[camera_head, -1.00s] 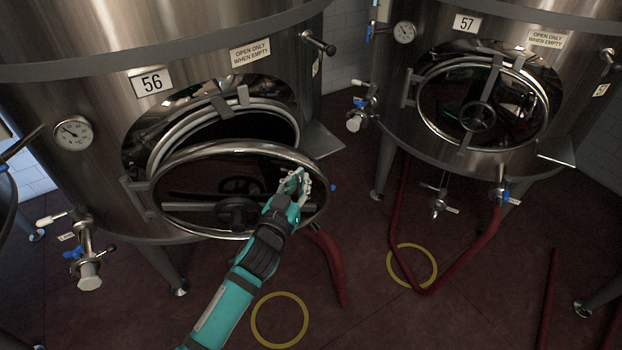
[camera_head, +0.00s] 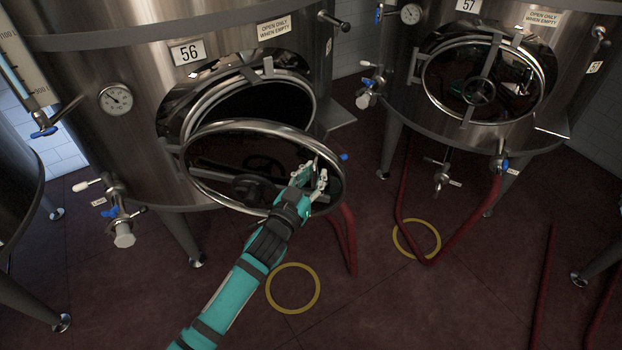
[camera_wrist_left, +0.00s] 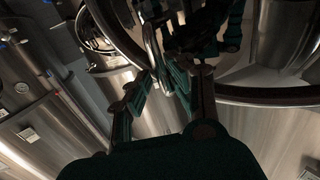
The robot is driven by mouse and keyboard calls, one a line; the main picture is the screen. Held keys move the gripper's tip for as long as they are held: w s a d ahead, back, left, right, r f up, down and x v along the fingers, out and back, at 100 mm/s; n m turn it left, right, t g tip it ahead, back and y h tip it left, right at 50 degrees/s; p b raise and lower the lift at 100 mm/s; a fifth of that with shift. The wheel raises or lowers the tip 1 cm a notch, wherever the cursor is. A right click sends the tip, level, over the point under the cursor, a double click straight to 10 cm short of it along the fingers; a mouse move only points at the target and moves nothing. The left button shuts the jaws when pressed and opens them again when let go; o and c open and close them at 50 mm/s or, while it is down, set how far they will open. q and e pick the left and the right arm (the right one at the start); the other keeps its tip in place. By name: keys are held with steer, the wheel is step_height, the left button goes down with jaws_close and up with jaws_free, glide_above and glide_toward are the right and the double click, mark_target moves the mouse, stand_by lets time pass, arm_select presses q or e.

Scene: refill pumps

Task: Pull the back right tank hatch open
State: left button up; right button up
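The hatch (camera_head: 197,182) of tank 56 (camera_head: 110,60) stands swung out from its oval opening (camera_head: 262,108). Its hinge side is at the left. My left gripper (camera_head: 314,176) is at the right part of this hatch, close inside its rim. In the left wrist view, the fingers (camera_wrist_left: 160,80) reach toward a thin metal bar (camera_wrist_left: 151,40) beside the curved rim (camera_wrist_left: 265,95). The hatch (camera_head: 428,94) of tank 57 (camera_head: 400,75) at the right looks shut. My right gripper is not in view.
A red hose (camera_head: 402,190) loops on the floor below tank 57. Another red hose (camera_head: 349,240) hangs behind the open hatch. Valves (camera_head: 122,232) stick out at the lower left. Yellow rings (camera_head: 270,300) mark the floor. The front floor is mostly clear.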

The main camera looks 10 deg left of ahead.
arm_select(q)
steer(key=shift+s+a+r, duration=0.15)
steer(key=shift+s+r, duration=0.05)
steer(key=shift+s, duration=0.4)
steer(key=shift+s+a+r, duration=0.15)
steer(key=shift+s, duration=0.4)
steer(key=v, duration=0.9)
steer(key=shift+s+f, duration=0.35)
steer(key=shift+s, duration=0.05)
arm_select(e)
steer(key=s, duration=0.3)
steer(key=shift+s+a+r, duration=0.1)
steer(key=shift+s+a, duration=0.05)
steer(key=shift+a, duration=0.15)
